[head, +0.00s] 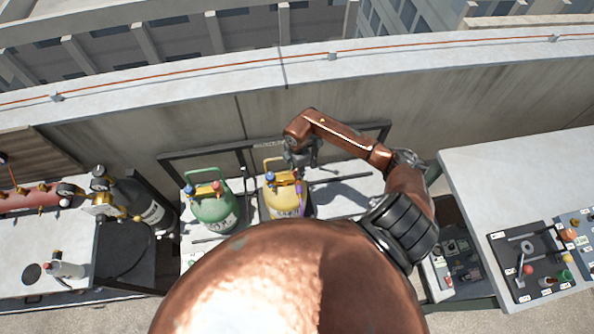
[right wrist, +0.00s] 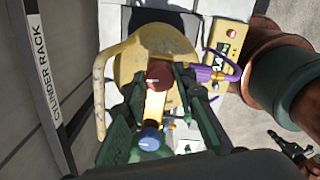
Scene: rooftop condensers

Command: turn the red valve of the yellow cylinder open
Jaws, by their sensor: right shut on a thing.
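The yellow cylinder (head: 284,202) stands upright beside the green cylinder in the head view. In the right wrist view its yellow top (right wrist: 130,65) lies below my gripper. The round red valve (right wrist: 159,74) sits on its brass-coloured fitting, with a blue valve (right wrist: 151,139) nearer the camera. My right gripper (head: 301,160) reaches over the cylinder from the right. In the right wrist view its dark fingers (right wrist: 159,79) are on either side of the red valve and shut on it. In the head view the gripper hides the red valve. My left gripper is not seen.
A green cylinder (head: 212,210) stands close on the left. A purple hose (right wrist: 228,72) and a yellow gauge box (right wrist: 228,43) are beside the yellow cylinder. A dark rack rail (head: 200,149) runs behind. A grey table (head: 480,190) stands at right.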

